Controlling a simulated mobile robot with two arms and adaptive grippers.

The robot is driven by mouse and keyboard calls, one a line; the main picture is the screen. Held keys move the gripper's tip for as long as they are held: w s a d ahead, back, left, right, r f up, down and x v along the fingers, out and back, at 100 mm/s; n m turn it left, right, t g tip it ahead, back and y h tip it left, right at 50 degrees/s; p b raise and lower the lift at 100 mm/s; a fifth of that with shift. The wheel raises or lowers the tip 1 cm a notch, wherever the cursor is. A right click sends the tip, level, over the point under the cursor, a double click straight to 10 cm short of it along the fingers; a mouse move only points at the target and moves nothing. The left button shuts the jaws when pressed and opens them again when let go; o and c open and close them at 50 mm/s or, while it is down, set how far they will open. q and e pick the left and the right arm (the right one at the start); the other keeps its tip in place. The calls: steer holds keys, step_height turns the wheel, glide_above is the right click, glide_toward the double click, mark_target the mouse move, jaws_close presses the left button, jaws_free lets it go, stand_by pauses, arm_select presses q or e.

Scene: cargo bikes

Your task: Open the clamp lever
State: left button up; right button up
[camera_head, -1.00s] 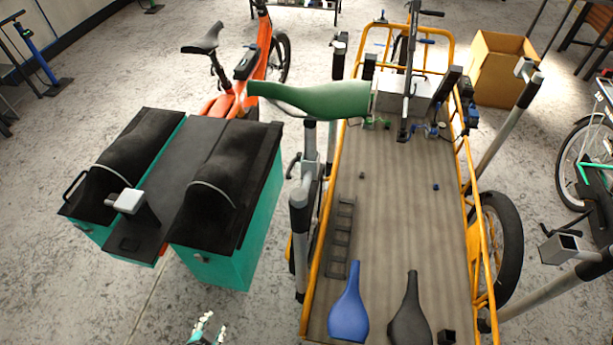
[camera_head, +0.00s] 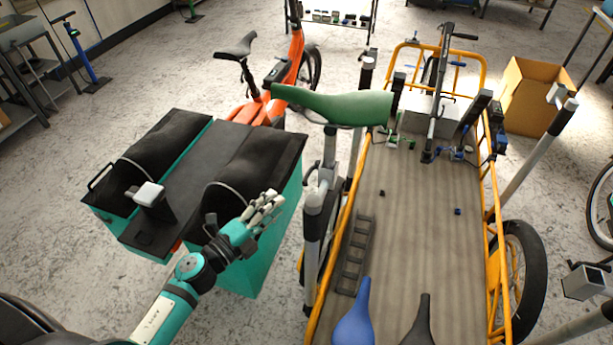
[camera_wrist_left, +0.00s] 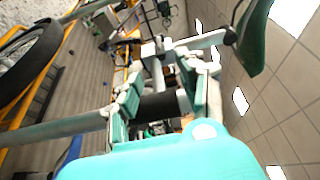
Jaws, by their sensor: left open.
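The clamp lever (camera_head: 309,172) is a small dark curved handle on the left side of the grey stand clamp (camera_head: 322,180). The clamp sits below a green saddle (camera_head: 340,106). My left gripper (camera_head: 268,207) is open and empty, left of the stand and over the edge of the teal cargo box. In the left wrist view the fingers (camera_wrist_left: 165,98) stand apart, with the dark part of the stand post (camera_wrist_left: 158,105) visible beyond the gap. The green saddle also shows there at the upper right (camera_wrist_left: 256,38). I cannot make out the lever clearly in that view. My right gripper is out of view.
The teal box with black lids (camera_head: 270,250) lies beneath my left gripper. A yellow-framed cargo bed (camera_head: 420,220) is right of the stand, with a blue saddle (camera_head: 356,320) and a black saddle (camera_head: 420,325). An orange bike (camera_head: 285,85) stands behind.

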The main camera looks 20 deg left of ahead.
mark_target(305, 177)
arm_select(q)
steer(key=p+x, duration=0.1)
steer(key=x, duration=1)
steer(key=shift+w+d, duration=0.15)
steer(key=shift+w, duration=0.2)
steer(key=shift+c, duration=0.2)
jaws_close()
steer(key=shift+f, duration=0.1)
